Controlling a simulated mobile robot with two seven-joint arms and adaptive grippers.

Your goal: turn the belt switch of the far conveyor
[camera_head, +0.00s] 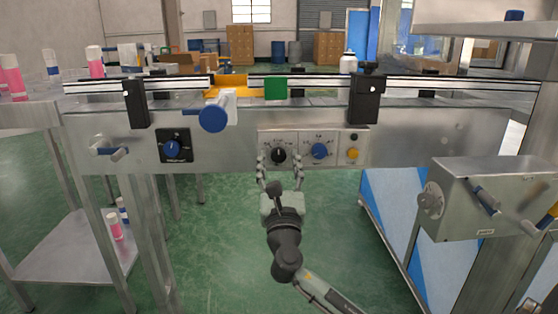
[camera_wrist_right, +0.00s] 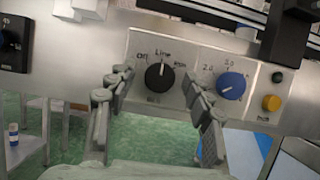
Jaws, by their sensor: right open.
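A grey control panel (camera_head: 299,148) sits on the front of the steel conveyor (camera_head: 220,134). On it is a black rotary switch (camera_head: 279,155), its white mark pointing up. In the right wrist view the black switch (camera_wrist_right: 159,76) has lettering around it, including "Off" and "Line", and its mark points nearly up at "Line". A blue dial (camera_head: 319,151) is to its right; it also shows in the wrist view (camera_wrist_right: 231,86). My right gripper (camera_head: 280,167) is open, its fingers below and either side of the black switch, with no visible contact. My left gripper is not in view.
A yellow button (camera_head: 352,154) is right of the blue dial. Another blue knob on a black plate (camera_head: 174,147) is at left. A round blue handle (camera_head: 213,119) juts out above. A steel box with levers (camera_head: 490,195) stands at right. Floor below is open.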

